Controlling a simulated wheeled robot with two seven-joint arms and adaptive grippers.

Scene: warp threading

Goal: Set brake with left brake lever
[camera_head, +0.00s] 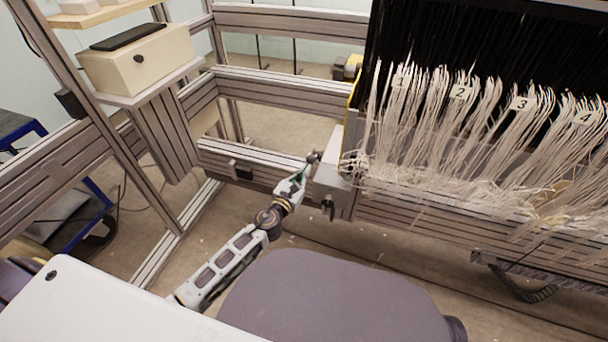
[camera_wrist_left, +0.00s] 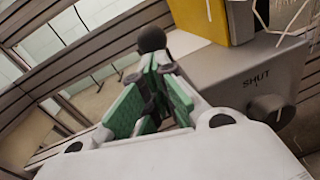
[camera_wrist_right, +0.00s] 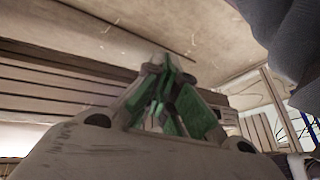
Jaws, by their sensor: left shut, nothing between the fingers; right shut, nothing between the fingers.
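The left brake lever shows as a dark ball knob (camera_head: 314,157) at the left end of the machine, beside a grey box (camera_head: 330,180). In the left wrist view the black ball knob (camera_wrist_left: 151,38) stands just past my left fingertips. My left gripper (camera_head: 303,172) is shut and empty, its green-padded fingers (camera_wrist_left: 158,68) right at the knob. I cannot tell whether they touch it. The lever's shaft is hidden behind the fingers. My right gripper (camera_wrist_right: 166,66) is shut and empty, away from the lever, and shows only in its own wrist view.
The grey box carries a dark rotary knob (camera_wrist_left: 271,108) below the word SHUT, close right of my left gripper. Numbered bundles of white threads (camera_head: 460,130) hang along the machine at right. Aluminium frame beams (camera_head: 240,160) run behind the gripper. Bare floor (camera_head: 330,235) lies below.

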